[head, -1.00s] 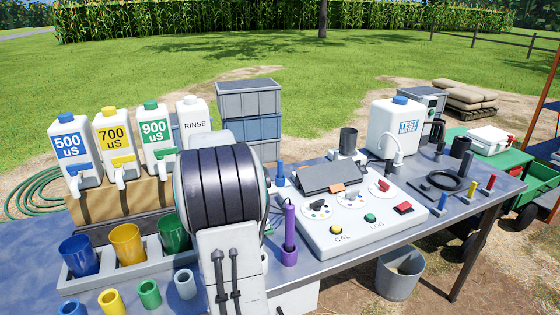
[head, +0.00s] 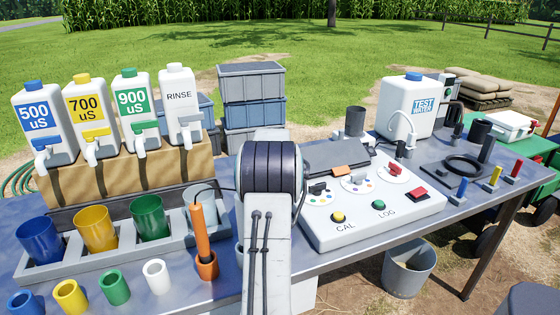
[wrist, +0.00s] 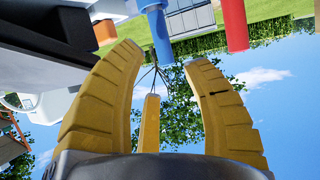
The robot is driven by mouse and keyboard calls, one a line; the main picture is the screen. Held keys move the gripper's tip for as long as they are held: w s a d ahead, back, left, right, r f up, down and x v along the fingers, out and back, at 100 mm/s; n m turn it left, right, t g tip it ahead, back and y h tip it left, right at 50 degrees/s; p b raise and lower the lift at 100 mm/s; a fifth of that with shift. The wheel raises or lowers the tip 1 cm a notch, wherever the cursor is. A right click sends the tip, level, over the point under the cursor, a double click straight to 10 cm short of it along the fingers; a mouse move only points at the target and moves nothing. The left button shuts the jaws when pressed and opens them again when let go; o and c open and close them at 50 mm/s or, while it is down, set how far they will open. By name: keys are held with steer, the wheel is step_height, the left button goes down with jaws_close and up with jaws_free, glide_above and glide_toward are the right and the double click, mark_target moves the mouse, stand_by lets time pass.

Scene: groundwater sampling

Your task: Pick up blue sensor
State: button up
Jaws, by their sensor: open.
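In the wrist view a blue cylinder, which looks like the blue sensor (wrist: 158,38), extends down from the top edge, just beyond my fingertips. My gripper (wrist: 155,75) has its yellow fingers spread, with nothing held between them. The blue cylinder lines up with the gap between the fingers, apart from them. Thin dark lines show below its end; I cannot tell whether they are a cable or branches. In the head view my arm hides my gripper, and I cannot see the blue sensor there.
A red cylinder (wrist: 235,25) is right of the blue one in the wrist view. In the head view an orange sensor (head: 203,240) stands upright left of my arm. The control panel (head: 325,237) is to its right. Jugs and coloured cups fill the table's left side.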

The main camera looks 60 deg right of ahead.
steer(key=shift+p+x, duration=0.6)
steer(key=shift+x, duration=3.45)
steer(key=shift+o, duration=0.2)
steer(key=shift+s+f, duration=0.1)
steer(key=shift+f, duration=0.05)
jaws_close()
